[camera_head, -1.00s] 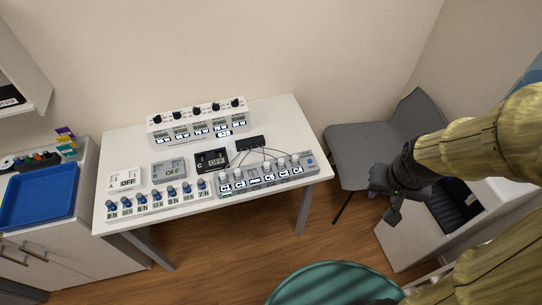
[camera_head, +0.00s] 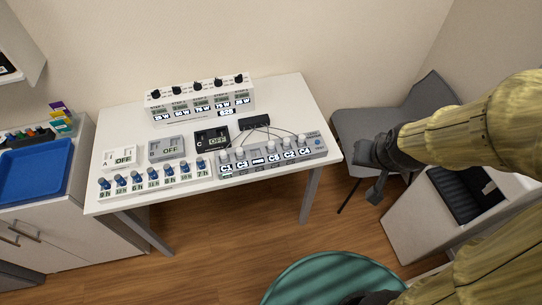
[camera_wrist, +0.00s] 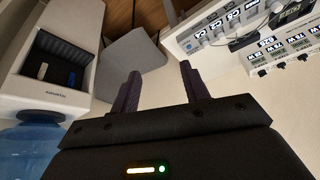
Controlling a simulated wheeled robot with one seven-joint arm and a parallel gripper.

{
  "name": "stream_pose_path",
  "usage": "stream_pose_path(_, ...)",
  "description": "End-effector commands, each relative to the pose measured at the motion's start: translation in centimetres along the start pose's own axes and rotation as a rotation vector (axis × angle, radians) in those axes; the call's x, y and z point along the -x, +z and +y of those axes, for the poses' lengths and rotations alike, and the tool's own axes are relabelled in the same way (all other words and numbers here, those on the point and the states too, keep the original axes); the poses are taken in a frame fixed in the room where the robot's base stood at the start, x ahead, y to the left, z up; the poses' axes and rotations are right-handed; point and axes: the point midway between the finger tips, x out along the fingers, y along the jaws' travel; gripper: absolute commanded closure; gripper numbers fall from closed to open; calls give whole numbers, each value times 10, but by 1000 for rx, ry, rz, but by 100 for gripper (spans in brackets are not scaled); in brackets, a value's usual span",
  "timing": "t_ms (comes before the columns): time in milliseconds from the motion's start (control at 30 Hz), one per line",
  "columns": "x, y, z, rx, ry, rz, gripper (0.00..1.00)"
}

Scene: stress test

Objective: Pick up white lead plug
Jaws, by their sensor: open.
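A grey panel (camera_head: 262,164) with labels such as C1 and C4 lies at the front right of the white table. Several white lead plugs (camera_head: 271,147) stand in a row along it, with thin dark leads running from a small black box (camera_head: 254,122) behind. In the wrist view the panel (camera_wrist: 208,36) shows at upper right. My gripper (camera_head: 366,176) is to the right of the table, in front of the grey chair, well apart from the plugs. In the wrist view my gripper (camera_wrist: 158,76) has its two dark fingers apart with nothing between them.
The white table (camera_head: 286,92) also holds a row of blue knobs (camera_head: 153,180), OFF-display boxes (camera_head: 167,149) and a dial unit (camera_head: 200,100). A grey chair (camera_head: 350,125) stands at its right. A white dispenser (camera_head: 420,225) is at right. A green round seat (camera_head: 330,280) stands in front.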

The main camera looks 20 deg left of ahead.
Motion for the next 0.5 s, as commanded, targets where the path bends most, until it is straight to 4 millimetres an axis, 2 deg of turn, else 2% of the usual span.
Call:
stream_pose_path(33, -25, 6, -9, 18, -13, 34, 54)
stream_pose_path(500, -115, 4, -82, 117, -106, 360, 54)
